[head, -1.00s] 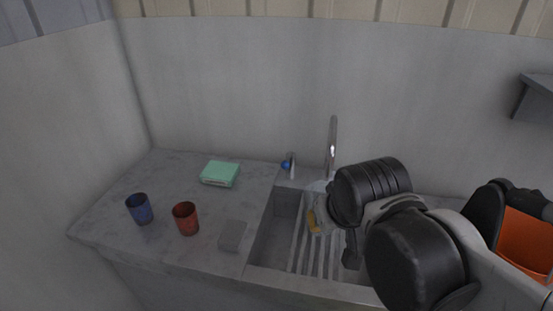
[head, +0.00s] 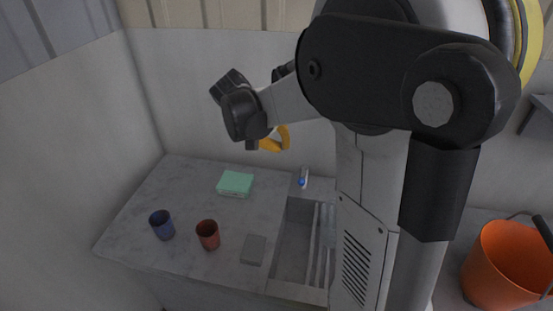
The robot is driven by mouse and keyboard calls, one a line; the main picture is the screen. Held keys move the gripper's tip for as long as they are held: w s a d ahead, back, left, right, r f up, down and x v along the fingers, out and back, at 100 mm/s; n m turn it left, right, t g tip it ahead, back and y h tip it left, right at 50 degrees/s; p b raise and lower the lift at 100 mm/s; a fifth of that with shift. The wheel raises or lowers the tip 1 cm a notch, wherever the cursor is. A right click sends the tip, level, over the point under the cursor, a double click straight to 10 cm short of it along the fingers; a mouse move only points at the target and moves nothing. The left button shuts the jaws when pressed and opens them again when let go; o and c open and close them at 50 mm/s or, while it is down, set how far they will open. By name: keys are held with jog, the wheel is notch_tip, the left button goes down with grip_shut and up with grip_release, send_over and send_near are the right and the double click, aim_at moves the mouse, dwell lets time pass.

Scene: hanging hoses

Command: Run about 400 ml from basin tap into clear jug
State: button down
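My gripper (head: 254,143) is raised at the end of my bent arm, in front of the back wall above the counter. Its fingers are too small and hidden to read. A yellow-orange curved piece (head: 278,140), like a handle, shows right beside it; I cannot tell whether the gripper holds it. I cannot make out the jug's clear body. The grey basin (head: 292,246) is sunk into the counter, its right part hidden by my arm. A small tap lever with a blue mark (head: 302,180) stands at its back edge. The tap spout is hidden behind my arm.
An orange bucket (head: 505,265) stands at the right. A grey wall shelf (head: 540,115) is at far right.

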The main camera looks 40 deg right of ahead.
jog(key=shift+s, duration=0.15)
jog(key=b, duration=0.3)
send_over(302, 176)
jog(key=w+a, duration=0.2)
notch_tip(302, 176, down, 9)
jog(key=shift+s+d+f+b, duration=0.1)
jog(key=shift+s+f+b, duration=0.55)
jog(key=shift+s+f, duration=0.6)
jog(key=shift+w, duration=0.1)
jog(key=shift+f, duration=0.15)
jog(key=shift+a+f+t+h+b, duration=0.2)
jog(key=shift+f+t+h+b, duration=0.15)
jog(key=shift+b, duration=0.3)
